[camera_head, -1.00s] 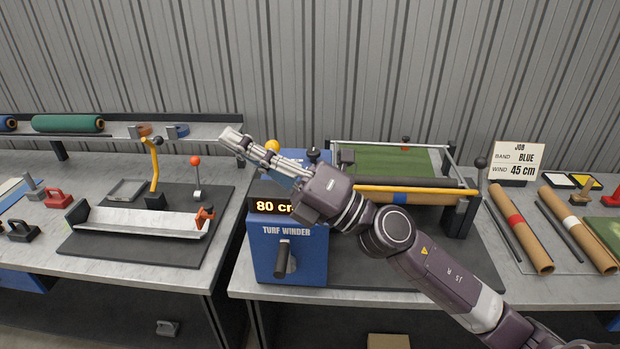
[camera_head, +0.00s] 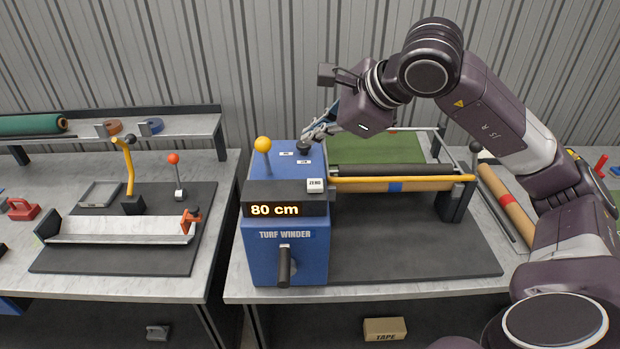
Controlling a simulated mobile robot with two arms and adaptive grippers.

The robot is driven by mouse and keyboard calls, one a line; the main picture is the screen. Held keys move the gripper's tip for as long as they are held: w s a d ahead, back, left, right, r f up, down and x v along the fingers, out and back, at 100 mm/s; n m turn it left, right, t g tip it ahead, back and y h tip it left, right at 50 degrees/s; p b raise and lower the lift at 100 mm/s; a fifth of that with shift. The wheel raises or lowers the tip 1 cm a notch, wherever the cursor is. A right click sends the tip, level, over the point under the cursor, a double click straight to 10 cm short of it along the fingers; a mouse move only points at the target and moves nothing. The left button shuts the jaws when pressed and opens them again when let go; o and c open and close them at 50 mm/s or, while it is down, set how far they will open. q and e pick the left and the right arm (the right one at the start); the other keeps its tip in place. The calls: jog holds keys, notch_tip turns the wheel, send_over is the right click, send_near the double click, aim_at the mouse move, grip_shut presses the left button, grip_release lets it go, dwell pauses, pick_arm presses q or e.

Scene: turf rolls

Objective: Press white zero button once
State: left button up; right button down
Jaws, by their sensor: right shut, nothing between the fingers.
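The white zero button (camera_head: 315,185) sits on the top front right of the blue turf winder (camera_head: 285,253), next to its display (camera_head: 285,210), which reads 80 cm. The button is fully visible. My right gripper (camera_head: 306,137) is shut and empty. It is above and behind the button in the picture, near the black knob (camera_head: 304,150) on the winder's top, and apart from the button. Whether it touches the knob I cannot tell. My left gripper is not in view.
A yellow-knobbed lever (camera_head: 263,145) stands on the winder's top left, and a dark crank handle (camera_head: 284,266) juts from its front. A yellow bar (camera_head: 400,179) runs right before the green turf (camera_head: 375,149). A tape box (camera_head: 384,329) lies below the bench.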

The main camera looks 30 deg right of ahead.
jog(key=shift+d+r, duration=0.15)
jog(key=shift+d, duration=0.3)
jog(key=b, duration=0.7)
send_over(317, 185)
notch_tip(317, 185, down, 8)
jog(key=shift+r, duration=0.1)
jog(key=shift+f+b, duration=0.45)
jog(key=shift+f, duration=0.05)
dwell(0.6)
jog(key=shift+f+b, duration=0.4)
jog(key=shift+b, duration=0.05)
